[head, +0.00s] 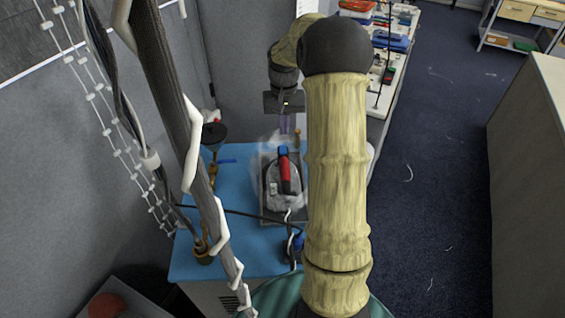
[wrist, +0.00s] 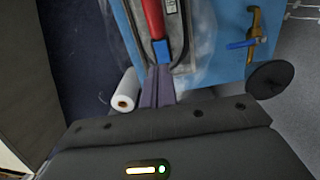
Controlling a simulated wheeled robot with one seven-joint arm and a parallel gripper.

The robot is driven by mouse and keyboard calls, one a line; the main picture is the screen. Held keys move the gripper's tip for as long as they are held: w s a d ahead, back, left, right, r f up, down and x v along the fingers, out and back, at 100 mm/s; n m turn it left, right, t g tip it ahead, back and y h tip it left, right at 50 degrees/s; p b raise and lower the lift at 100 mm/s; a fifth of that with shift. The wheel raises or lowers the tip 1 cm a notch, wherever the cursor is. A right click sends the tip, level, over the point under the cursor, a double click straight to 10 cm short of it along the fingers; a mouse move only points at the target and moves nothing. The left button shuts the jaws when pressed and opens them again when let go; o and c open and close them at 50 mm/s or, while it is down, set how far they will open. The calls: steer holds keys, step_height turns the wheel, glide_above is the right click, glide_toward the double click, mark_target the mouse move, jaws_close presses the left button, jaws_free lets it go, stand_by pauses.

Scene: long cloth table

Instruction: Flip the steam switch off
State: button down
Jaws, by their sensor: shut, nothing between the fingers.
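A steam iron (head: 272,203) with a red handle (head: 285,178) lies on a grey rest on the blue table top, with whitish steam around it. A blue piece (head: 283,150) sits at the far end of the handle; I cannot tell for sure that it is the steam switch, or its position. My gripper (head: 285,130) is over the far side of the iron, its purple fingers together and empty. In the wrist view my fingertips (wrist: 160,68) are right at the blue piece (wrist: 161,50), below the red handle (wrist: 153,18); touching or just apart I cannot tell.
The blue table top (head: 236,190) carries a brass clamp (head: 203,252) at left and a black disc (head: 213,133). A dark cable crosses toward the iron. In the wrist view a white roll (wrist: 125,101) lies beside my fingers. A long table with clutter stands behind.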

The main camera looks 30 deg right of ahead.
step_height(320, 180, up, 8)
steer(key=b, duration=0.3)
glide_above(283, 152)
steer(key=w+d, duration=0.2)
steer(key=w, duration=0.1)
steer(key=shift+s+a, duration=0.2)
steer(key=shift+s, duration=0.05)
steer(key=shift+f, duration=0.1)
steer(key=shift+s+a+m+g+b, duration=0.1)
steer(key=shift+m+b, duration=0.15)
steer(key=shift+m, duration=2.75)
steer(key=shift+w+a+m+g+b, duration=0.1)
steer(key=shift+m+b, duration=0.15)
steer(key=shift+m, duration=2.75)
steer(key=shift+s+a+m+g+b, duration=0.1)
steer(key=shift+m+b, duration=0.15)
steer(key=shift+m, duration=2.75)
steer(key=f+p, duration=0.1)
steer(key=f, duration=0.3)
steer(key=s+f+p, duration=0.1)
steer(key=f+p, duration=0.1)
steer(key=f, duration=0.3)
steer(key=s+a+f+p, duration=0.1)
steer(key=f+p, duration=0.1)
steer(key=f, duration=0.2)
steer(key=shift+f, duration=0.15)
